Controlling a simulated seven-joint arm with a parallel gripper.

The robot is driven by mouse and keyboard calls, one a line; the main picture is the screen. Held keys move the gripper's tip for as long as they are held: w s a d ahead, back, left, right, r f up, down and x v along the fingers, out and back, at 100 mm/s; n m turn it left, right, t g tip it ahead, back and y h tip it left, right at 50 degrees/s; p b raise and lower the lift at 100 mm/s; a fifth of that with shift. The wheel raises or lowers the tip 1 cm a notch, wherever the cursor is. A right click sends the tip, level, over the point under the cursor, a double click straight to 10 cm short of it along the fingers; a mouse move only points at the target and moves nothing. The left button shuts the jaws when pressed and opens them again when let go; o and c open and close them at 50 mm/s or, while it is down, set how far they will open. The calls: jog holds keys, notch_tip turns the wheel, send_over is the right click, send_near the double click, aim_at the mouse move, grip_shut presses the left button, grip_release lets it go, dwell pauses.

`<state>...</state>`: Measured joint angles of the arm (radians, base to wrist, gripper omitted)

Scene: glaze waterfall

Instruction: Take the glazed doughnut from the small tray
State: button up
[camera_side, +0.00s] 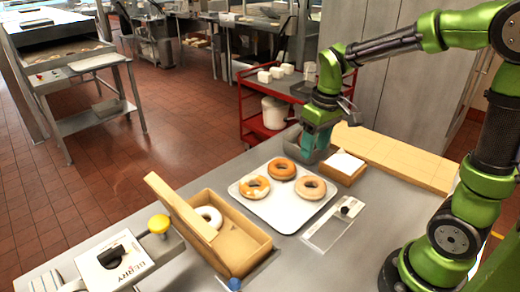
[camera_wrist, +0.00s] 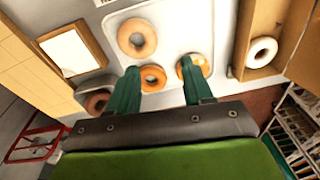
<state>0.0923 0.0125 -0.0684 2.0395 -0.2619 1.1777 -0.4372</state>
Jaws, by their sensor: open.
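My gripper (camera_side: 313,152) points down at the back of the counter, beside the far end of the white tray. In the wrist view my gripper (camera_wrist: 158,68) shows two green fingers spread apart with nothing held between them. A small grey tray (camera_wrist: 82,90) with a brown doughnut (camera_wrist: 97,104) in it lies left of the fingers, partly hidden by the left finger and the gripper body. In the side view the small tray (camera_side: 327,153) is mostly behind my gripper, and its doughnut is hidden.
The white tray (camera_side: 280,212) holds an orange doughnut (camera_side: 282,169), a white-streaked one (camera_side: 255,187) and a plain one (camera_side: 311,187). An open cardboard box (camera_side: 243,248) holds a white doughnut (camera_side: 209,216). A wooden box with white paper (camera_side: 345,163) stands close right of my gripper.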

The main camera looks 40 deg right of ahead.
jog(key=w+d+n+g, duration=0.1)
jog(key=w+d+n, duration=0.1)
send_over(307, 189)
jog(key=shift+n, duration=0.3)
jog(key=f, duration=1)
jog(key=shift+s+f, duration=0.3)
jog(key=shift+w+f, duration=0.15)
jog(key=shift+f, duration=1.45)
jog(key=shift+w+f, duration=0.1)
jog(key=shift+f, duration=1.45)
jog(key=shift+r, duration=0.1)
jog(key=c, duration=0.8)
